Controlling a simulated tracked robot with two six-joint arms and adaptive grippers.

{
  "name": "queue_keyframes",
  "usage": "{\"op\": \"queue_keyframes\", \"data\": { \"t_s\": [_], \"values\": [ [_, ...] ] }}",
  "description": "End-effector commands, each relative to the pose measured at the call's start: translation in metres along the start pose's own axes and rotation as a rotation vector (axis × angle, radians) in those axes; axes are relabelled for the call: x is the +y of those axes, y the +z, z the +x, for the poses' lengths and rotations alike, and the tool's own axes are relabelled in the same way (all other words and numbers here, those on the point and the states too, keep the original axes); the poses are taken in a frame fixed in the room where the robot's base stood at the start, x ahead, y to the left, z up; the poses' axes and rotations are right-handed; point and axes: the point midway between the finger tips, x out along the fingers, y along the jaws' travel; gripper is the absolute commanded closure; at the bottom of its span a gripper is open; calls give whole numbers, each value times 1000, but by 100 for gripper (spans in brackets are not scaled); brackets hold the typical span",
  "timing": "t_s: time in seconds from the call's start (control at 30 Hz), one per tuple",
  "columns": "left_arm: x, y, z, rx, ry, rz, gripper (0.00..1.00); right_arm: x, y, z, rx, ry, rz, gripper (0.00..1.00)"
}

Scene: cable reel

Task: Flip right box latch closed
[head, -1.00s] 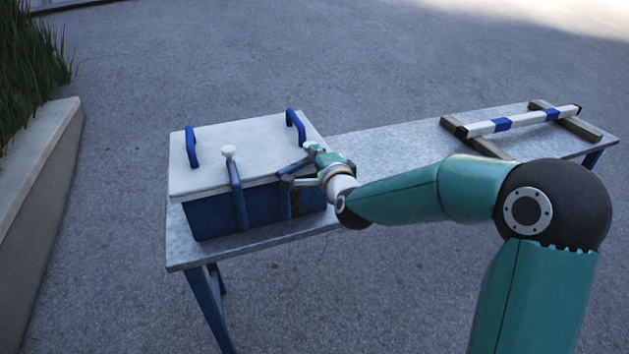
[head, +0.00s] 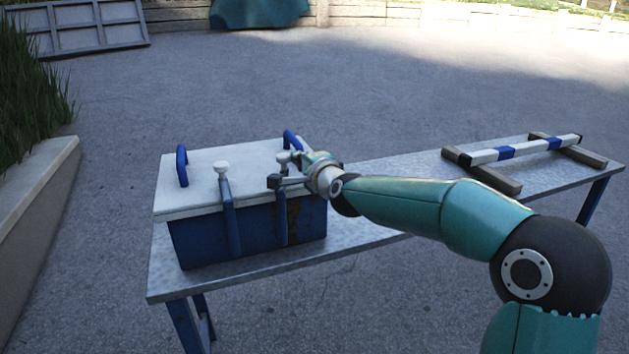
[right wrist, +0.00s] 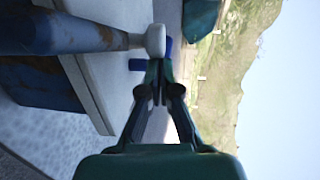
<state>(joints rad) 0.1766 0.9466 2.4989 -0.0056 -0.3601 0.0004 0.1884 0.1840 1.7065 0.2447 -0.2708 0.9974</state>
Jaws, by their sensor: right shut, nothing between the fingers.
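The blue box (head: 190,240) with a white lid (head: 200,190) sits on the table. The right box latch (head: 281,222) is a blue bar standing upright against the box front. Its white knob (head: 283,158) shows above the lid's front edge. In the right wrist view, the latch bar (right wrist: 50,32) and knob (right wrist: 154,40) appear sideways. My left gripper is not in view.
The left latch (head: 228,205) stands upright with its white knob at the lid edge. Two blue handles (head: 182,166) rise from the lid. The table (head: 390,215) is clear to the right up to a white-and-blue bar (head: 505,152) on wooden supports (head: 485,174).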

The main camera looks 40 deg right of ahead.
Motion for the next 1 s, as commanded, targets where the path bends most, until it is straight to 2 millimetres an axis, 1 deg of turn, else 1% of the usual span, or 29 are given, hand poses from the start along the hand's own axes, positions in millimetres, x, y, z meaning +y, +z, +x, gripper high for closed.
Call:
{"op": "queue_keyframes", "data": {
  "t_s": [0.2,0.43,1.0],
  "values": [
    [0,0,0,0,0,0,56,-2,9,11,-1,0,-1,100],
    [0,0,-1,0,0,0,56,-3,15,17,1,0,0,100],
    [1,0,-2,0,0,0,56,-3,19,20,3,-1,-1,100]
  ]
}}
